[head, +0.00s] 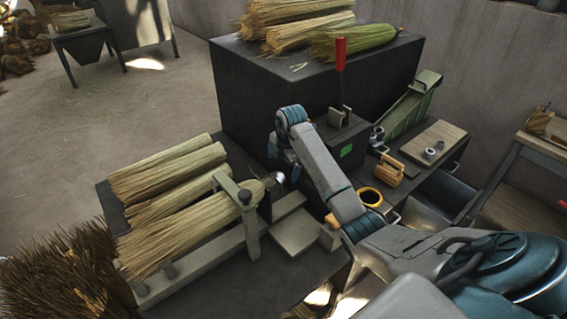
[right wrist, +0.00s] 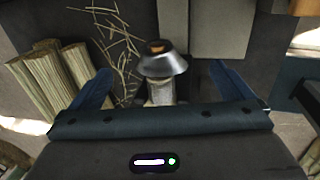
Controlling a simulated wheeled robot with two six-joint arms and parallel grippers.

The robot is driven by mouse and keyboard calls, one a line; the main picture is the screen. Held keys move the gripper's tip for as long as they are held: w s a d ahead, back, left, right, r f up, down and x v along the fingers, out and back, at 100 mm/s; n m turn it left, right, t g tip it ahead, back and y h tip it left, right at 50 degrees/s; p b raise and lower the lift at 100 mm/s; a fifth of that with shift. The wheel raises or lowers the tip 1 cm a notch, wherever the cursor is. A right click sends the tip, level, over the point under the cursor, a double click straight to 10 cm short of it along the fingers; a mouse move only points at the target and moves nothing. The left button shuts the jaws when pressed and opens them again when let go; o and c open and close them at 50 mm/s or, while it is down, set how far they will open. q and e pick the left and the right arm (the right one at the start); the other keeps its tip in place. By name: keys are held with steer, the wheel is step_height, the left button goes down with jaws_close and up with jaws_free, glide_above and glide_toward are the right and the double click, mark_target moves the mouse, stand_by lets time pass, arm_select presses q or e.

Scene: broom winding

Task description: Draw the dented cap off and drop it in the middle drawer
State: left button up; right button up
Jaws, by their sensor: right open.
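A shiny metal cap (head: 278,178) sits at the end of a straw broom (head: 192,228) held in a clamp (head: 245,194). In the right wrist view the cap (right wrist: 163,64) is a flared metal cone with an orange-brown centre. I cannot make out a dent. My right gripper (head: 284,163) is over the cap. Its two blue fingers stand apart on either side of it, with gaps, not touching it. Pulled-out drawers (head: 447,191) show at the right of the bench; which one is the middle is unclear. My left gripper is not in view.
More straw bundles (head: 165,163) lie at the left of the bench. A dark block (head: 285,88) carrying straw stands behind. A red-handled lever (head: 340,55), a yellow ring (head: 370,197) and a wooden roller (head: 389,171) stand near my right arm.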

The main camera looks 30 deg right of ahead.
mark_target(281, 173)
steer(key=f+b, duration=0.1)
steer(key=f, duration=0.1)
steer(key=w+f+b, duration=0.1)
steer(key=f+b, duration=0.1)
steer(key=shift+f, duration=0.35)
steer(key=shift+w+a+f+b, duration=0.1)
steer(key=shift+w+f+b, duration=0.1)
steer(key=shift+f+b, duration=0.55)
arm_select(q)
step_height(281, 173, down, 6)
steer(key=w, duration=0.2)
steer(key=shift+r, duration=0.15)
arm_select(e)
steer(key=shift+w+f, duration=0.15)
steer(key=shift+f, duration=0.55)
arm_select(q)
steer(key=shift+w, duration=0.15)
arm_select(e)
steer(key=c, duration=1.5)
arm_select(q)
steer(key=shift+b, duration=0.3)
arm_select(e)
steer(key=shift+d, duration=0.25)
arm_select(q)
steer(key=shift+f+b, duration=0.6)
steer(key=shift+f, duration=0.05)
arm_select(e)
steer(key=d, duration=0.4)
steer(key=shift+w+d, duration=0.25)
steer(key=shift+d, duration=0.1)
